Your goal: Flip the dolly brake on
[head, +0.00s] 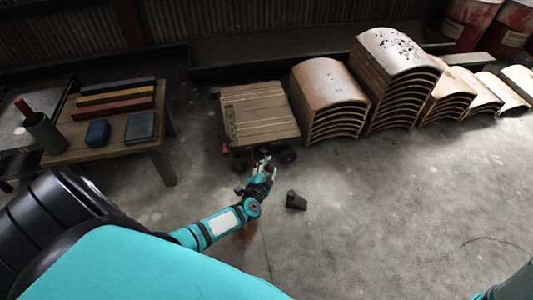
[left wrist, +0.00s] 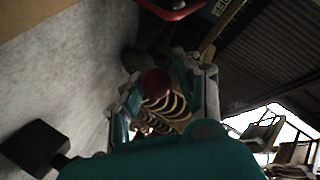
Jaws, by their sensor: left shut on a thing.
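The dolly (head: 262,108) is a low cart with a pale wooden slatted deck and dark wheels, standing on the concrete floor. My left gripper (head: 264,168) is at its near edge, low by the wheels. In the left wrist view a round dark red knob (left wrist: 155,84) sits between the two fingers of my left gripper (left wrist: 168,92), which is shut on it. It looks like the end of the brake lever; the lever's shaft and its angle are hidden. My right gripper is out of view.
A dark block (head: 296,200) lies on the floor right of my left gripper; it also shows in the left wrist view (left wrist: 35,148). Stacks of curved brown panels (head: 326,97) stand right of the dolly. A wooden table (head: 158,148) stands left. The floor at right is clear.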

